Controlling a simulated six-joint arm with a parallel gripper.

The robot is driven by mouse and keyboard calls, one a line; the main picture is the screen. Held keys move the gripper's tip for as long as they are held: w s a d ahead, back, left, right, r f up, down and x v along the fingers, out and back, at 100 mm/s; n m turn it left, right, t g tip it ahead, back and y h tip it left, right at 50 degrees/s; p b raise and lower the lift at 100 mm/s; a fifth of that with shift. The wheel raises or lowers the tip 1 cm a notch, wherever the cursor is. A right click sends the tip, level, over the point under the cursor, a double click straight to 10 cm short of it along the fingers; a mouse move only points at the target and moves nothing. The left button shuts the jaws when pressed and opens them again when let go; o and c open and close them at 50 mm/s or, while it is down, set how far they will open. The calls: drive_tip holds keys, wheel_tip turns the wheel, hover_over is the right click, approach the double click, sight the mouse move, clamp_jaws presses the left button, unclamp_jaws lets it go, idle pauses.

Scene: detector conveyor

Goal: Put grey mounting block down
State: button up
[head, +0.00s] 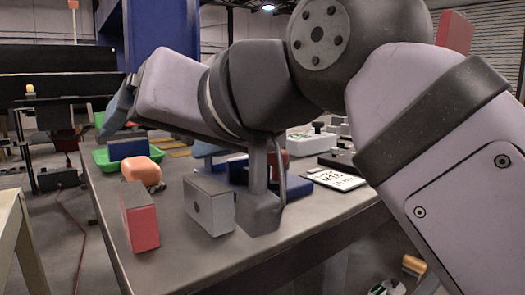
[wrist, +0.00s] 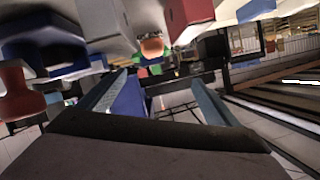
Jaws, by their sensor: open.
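The grey mounting block (head: 209,205), a box with a round dark hole in its front face, stands upright on the table (head: 180,262) near the front edge. A grey block, likely the same one, shows at the top of the wrist view (wrist: 143,17). My gripper (head: 118,108) is at the far left end of my arm, raised behind and to the left of the block, and apart from it. In the wrist view my gripper (wrist: 158,78) has its two bluish fingers spread, with no grey block held between them.
A red block (head: 141,217) stands just left of the grey block. An orange piece (head: 141,170) and a green tray (head: 105,157) with a blue block lie behind. A grey post (head: 262,205) stands close right. A white printed card (head: 336,179) lies farther right.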

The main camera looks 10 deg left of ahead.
drive_tip(key=w+a+r+m+g+h+p, duration=0.2)
drive_tip(key=a+p, duration=0.1)
drive_tip(key=p, duration=0.6)
drive_tip(key=m+g+h+p, duration=0.8)
drive_tip(key=m+p, duration=0.5)
drive_tip(key=p, duration=3)
hover_over(206, 183)
drive_tip(key=shift+s+t+h, duration=0.1)
drive_tip(key=shift+t+h, duration=0.4)
drive_tip(key=shift+h, duration=0.1)
drive_tip(key=shift+w+f+p, duration=0.2)
drive_tip(key=shift+f+p, duration=0.95)
drive_tip(key=shift+f, duration=2.6)
